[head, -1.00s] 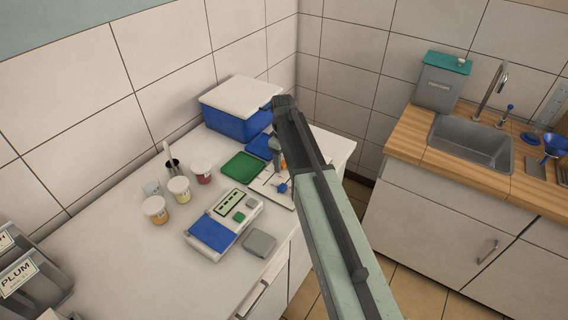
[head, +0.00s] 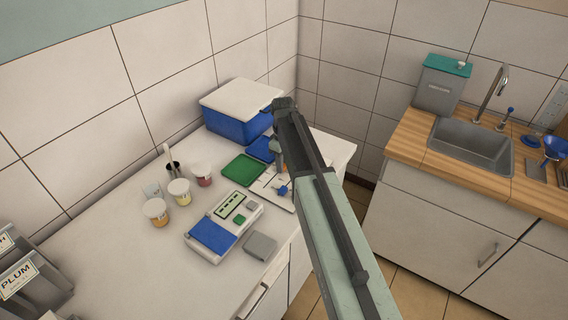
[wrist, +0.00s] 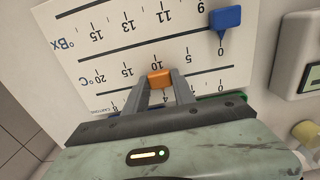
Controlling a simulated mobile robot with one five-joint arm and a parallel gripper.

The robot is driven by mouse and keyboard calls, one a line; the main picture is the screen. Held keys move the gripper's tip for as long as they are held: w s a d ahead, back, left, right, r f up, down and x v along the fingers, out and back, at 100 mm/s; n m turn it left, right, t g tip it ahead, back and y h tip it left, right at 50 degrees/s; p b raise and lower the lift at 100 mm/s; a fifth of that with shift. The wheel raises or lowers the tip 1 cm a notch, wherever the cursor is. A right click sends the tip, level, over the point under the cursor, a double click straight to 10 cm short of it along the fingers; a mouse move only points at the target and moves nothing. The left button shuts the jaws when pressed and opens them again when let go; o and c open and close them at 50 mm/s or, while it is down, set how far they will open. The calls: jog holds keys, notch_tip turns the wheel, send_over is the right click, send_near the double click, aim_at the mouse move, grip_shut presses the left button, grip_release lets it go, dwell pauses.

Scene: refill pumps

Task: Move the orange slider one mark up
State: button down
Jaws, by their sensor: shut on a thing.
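A white scale board (wrist: 95,45) fills much of the wrist view, with printed numbers that appear upside down. In the head view the blue slider (head: 283,189) shows beside my gripper (head: 279,168), while my arm hides most of the orange slider and part of the board.
A green tray (head: 243,169), a blue tray (head: 261,148) and a blue box with a white lid (head: 238,97) stand near the board. A device with a blue pad (head: 213,236), a grey block (head: 260,245) and several small cups (head: 179,191) are nearer.

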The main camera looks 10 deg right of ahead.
dwell(0.7)
jog(key=shift+w+d, duration=0.85)
jog(key=shift+w, duration=0.05)
jog(key=c, duration=1)
grip_release()
jog(key=shift+c, duration=0.2)
notch_tip(320, 180, up, 8)
jog(key=p, duration=0.7)
jog(key=shift+p, duration=0.35)
jog(key=shift+f, duration=0.1)
